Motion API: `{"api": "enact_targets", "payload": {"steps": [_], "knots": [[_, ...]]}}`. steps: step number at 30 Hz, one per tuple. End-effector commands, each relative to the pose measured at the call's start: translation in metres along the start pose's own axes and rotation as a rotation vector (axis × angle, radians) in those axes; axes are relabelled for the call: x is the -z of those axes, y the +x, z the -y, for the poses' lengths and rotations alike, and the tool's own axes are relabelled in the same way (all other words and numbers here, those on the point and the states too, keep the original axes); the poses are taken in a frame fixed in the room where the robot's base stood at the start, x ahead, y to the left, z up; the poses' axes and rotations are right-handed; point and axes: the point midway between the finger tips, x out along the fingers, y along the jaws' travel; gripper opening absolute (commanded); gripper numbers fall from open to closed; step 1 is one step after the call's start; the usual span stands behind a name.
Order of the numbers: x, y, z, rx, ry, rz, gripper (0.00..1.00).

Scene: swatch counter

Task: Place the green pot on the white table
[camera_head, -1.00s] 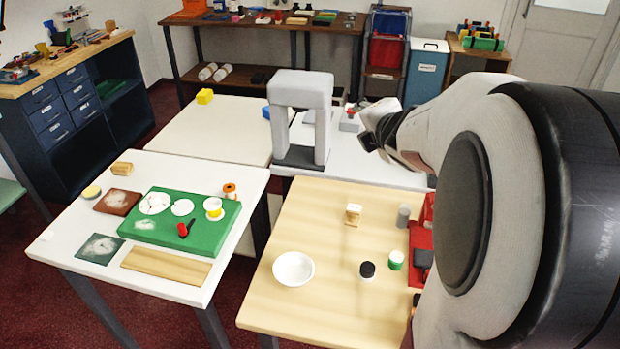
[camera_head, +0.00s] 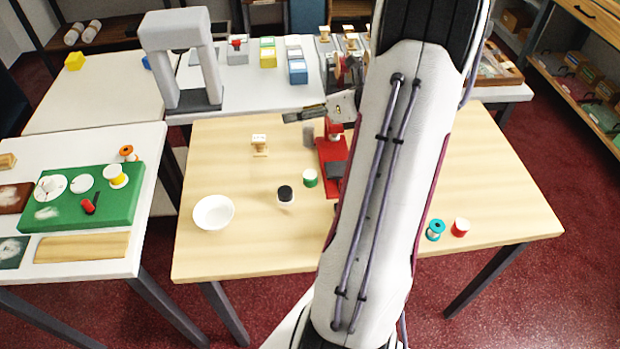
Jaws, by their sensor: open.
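The green pot (camera_head: 310,178), small and round with a white top, stands upright on the light wooden table (camera_head: 230,260). My gripper (camera_head: 305,114) shows only partly, beyond the pot near the wooden table's far edge. It is open and apart from the pot. My arm link crosses the middle of the view and hides much of the gripper.
A white bowl (camera_head: 213,212), a small wooden stamp (camera_head: 259,145) and the red device (camera_head: 332,160) are on the wooden table. A grey arch (camera_head: 180,60) stands behind.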

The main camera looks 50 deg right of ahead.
Motion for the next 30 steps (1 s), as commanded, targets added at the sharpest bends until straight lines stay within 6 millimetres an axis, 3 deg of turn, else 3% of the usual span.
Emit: {"api": "enact_targets", "payload": {"steps": [9, 21, 30], "knots": [[0.068, -0.013, 0.026, -0.107, -0.182, 0.0, 0.47], [0.147, -0.031, 0.044, -0.205, -0.404, 0.079, 0.47], [0.167, -0.036, 0.046, -0.228, -0.473, 0.115, 0.47]]}}
